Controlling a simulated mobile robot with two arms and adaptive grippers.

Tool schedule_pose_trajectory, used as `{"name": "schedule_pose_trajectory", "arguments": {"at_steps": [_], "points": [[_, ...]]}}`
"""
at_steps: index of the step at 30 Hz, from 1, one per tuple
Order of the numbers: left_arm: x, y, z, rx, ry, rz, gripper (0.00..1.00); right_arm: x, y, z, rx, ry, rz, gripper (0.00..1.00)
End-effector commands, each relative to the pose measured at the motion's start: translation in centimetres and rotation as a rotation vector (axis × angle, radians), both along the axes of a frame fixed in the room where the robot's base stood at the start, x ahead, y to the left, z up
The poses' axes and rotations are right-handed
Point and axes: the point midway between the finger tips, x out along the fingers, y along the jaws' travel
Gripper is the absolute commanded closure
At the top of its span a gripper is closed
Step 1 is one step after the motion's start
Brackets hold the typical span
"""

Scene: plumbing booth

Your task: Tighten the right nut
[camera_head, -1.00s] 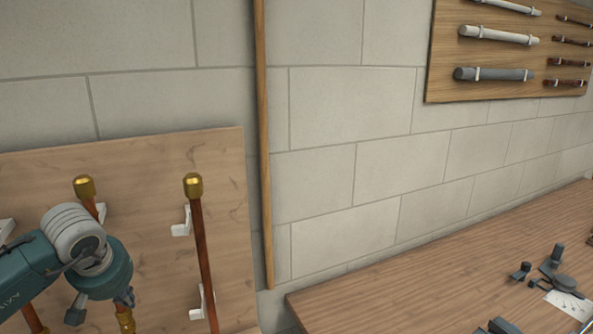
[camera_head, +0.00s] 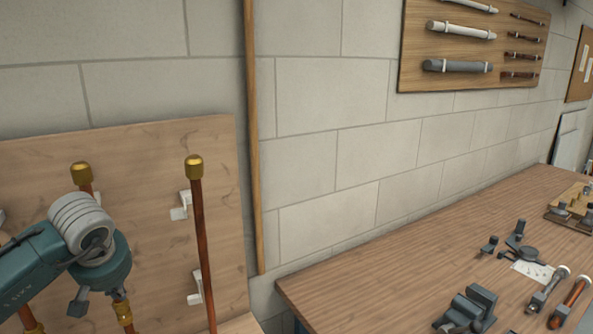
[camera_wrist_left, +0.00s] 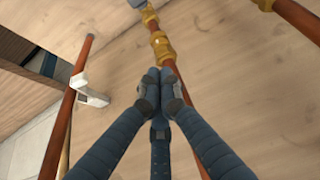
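My left gripper (camera_wrist_left: 160,82) has its blue-grey fingers drawn together, tips touching or nearly so. They lie over a copper pipe in the left wrist view, just below a brass nut (camera_wrist_left: 161,45); no clear grip on the pipe shows. Another brass fitting (camera_wrist_left: 265,3) sits on a second copper pipe (camera_wrist_left: 298,18) at the upper right. In the head view my left arm covers part of the board, and a brass fitting (camera_head: 123,313) shows beside the gripper at the bottom. I cannot tell which nut is the right one. My right gripper is out of view.
Brass-capped pipes (camera_head: 202,245) stand along a wooden board (camera_head: 140,145), with white clips (camera_head: 194,287). A wooden workbench (camera_head: 380,280) at the right holds dark clamps (camera_head: 468,308) and tools. A wall panel (camera_head: 410,75) holds pipes. The bench's near left area is clear.

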Motion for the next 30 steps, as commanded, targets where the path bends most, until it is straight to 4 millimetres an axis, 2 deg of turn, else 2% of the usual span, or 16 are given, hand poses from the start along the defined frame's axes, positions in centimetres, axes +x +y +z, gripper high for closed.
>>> {"name": "schedule_pose_trajectory", "arguments": {"at_steps": [1, 9, 30], "points": [[0.0, 0.0, -1.4, -0.001, 0.002, -0.001, 1.00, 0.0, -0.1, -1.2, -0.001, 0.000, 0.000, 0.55], [-0.1, -0.1, -4.2, -0.001, 0.005, -0.002, 1.00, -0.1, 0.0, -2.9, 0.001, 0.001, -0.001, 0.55], [0.0, 0.0, -4.5, -0.001, 0.009, -0.003, 1.00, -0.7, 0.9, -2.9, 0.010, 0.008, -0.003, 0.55]]}}
